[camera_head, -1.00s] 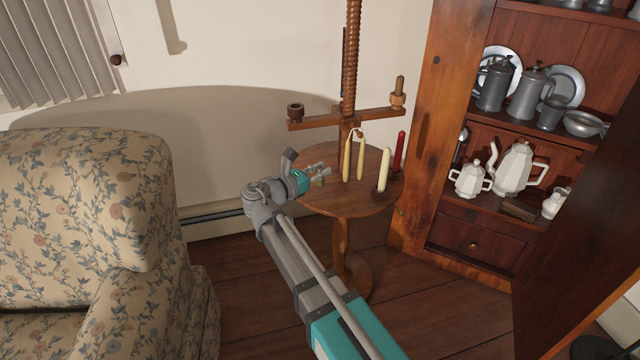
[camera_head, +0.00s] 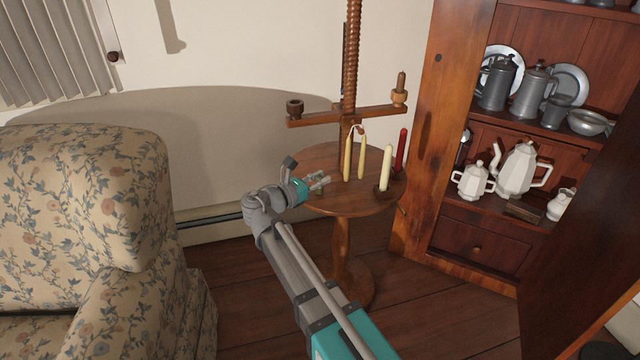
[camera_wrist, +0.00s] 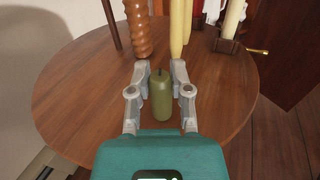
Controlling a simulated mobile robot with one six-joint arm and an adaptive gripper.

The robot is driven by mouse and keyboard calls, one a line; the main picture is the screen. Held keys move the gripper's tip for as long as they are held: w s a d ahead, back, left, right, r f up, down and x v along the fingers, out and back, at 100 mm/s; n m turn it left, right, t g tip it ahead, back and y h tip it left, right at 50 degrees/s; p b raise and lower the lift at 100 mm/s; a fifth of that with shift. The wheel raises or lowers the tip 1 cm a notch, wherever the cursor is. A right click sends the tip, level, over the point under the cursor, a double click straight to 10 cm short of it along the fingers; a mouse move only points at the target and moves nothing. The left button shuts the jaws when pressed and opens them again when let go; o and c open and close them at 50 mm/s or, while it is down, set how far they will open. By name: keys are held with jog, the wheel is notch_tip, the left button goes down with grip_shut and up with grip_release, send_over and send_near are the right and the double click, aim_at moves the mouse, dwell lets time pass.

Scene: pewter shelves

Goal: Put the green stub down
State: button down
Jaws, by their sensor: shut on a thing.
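The green stub (camera_wrist: 161,100) is a short olive-green candle with a dark wick. In the wrist view it stands between the two fingers of my gripper (camera_wrist: 159,82), over the round wooden table top (camera_wrist: 85,85). In the head view my gripper (camera_head: 318,182) is at the left edge of the table top (camera_head: 345,205), with the stub (camera_head: 319,190) small between its fingers. My gripper is shut on the stub. I cannot tell whether the stub's base touches the table.
Two yellow candles (camera_head: 361,160), a cream candle (camera_head: 385,168) in a dark holder and a red candle (camera_head: 401,150) stand on the table's right side. A wooden screw post (camera_head: 352,60) with a crossbar rises behind. The table's left part is clear.

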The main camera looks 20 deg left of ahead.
jog(key=shift+f, duration=0.15)
jog(key=c, duration=0.6)
grip_release()
jog(key=shift+o, duration=0.2)
jog(key=shift+s+r, duration=0.1)
jog(key=shift+r, duration=0.1)
jog(key=v, duration=1.2)
